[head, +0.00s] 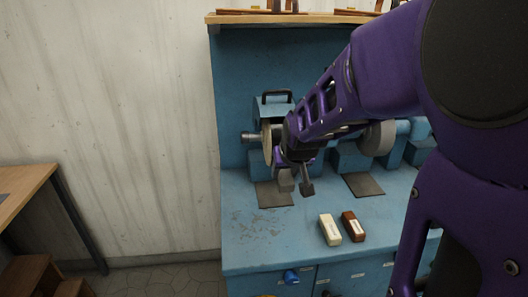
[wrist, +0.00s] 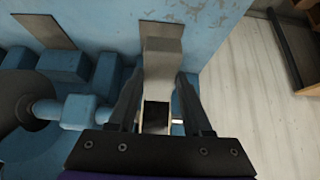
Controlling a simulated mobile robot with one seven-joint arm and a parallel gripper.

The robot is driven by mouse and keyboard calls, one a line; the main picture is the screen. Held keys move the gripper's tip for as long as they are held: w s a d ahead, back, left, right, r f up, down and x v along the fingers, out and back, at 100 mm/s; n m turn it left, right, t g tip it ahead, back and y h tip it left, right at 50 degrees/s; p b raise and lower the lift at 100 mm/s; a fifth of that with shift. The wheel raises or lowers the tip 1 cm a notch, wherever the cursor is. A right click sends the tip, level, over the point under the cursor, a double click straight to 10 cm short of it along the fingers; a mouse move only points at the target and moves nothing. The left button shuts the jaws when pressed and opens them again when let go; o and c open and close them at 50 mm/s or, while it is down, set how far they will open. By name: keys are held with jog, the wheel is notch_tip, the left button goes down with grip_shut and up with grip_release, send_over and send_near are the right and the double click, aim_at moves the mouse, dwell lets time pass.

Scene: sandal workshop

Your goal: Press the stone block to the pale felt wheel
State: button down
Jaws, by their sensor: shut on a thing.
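My gripper (head: 296,186) is shut on a grey stone block (head: 286,181). In the wrist view the block (wrist: 162,68) sits between the two fingers (wrist: 160,105) and extends beyond their tips. A pale tan wheel (head: 267,142), seemingly the pale felt wheel, is on the left machine, just left of my wrist in the head view. The block appears below and in front of that wheel, apart from it, though the depth is hard to judge. My arm hides part of the machine.
A greyer wheel (head: 378,138) is on the right machine; a dark wheel face (wrist: 14,100) shows in the wrist view. Dark mats (head: 274,194) (head: 365,185) lie on the blue bench (head: 240,240). A cream bar (head: 330,230) and a brown bar (head: 353,226) lie near its front edge.

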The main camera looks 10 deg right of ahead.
jog(key=shift+w+r, duration=0.2)
jog(key=shift+w, duration=0.4)
dwell(0.6)
jog(key=shift+w, duration=0.1)
dwell(0.6)
dwell(1.2)
jog(key=shift+b, duration=0.55)
dwell(1.1)
